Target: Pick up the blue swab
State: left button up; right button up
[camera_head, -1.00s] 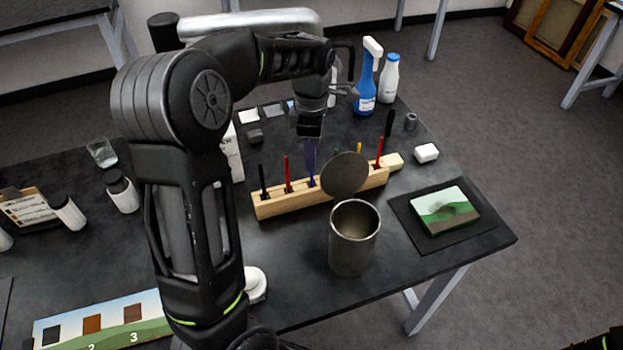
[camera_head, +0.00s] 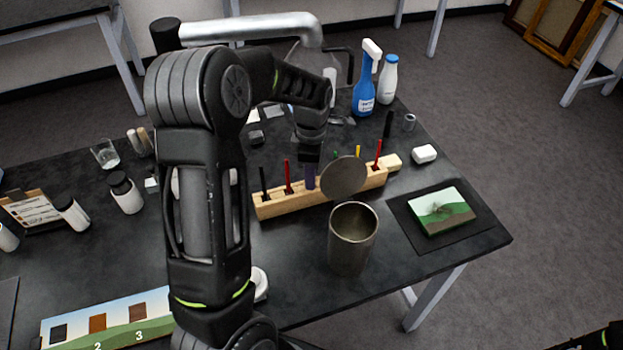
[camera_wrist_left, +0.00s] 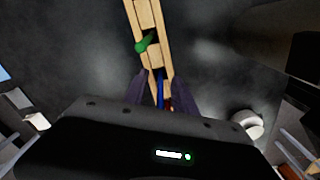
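The blue swab (camera_wrist_left: 160,88) stands in a slot of the wooden rack (camera_head: 272,209). In the wrist view it shows as a thin blue shaft between the two purple fingers of my left gripper (camera_wrist_left: 160,92). The fingers are apart, with a gap on each side of the shaft. In the head view my left gripper (camera_head: 311,178) points down at the rack and hides the blue swab. My right gripper is not in view.
Beside it in the rack are a red swab (camera_head: 288,176) and a black one (camera_head: 263,182). A green-tipped swab (camera_wrist_left: 147,43) stands farther along. A metal can (camera_head: 350,250) with a raised round lid (camera_head: 344,178) is in front.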

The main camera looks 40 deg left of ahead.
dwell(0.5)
pick_arm(q)
grip_shut()
dwell(0.4)
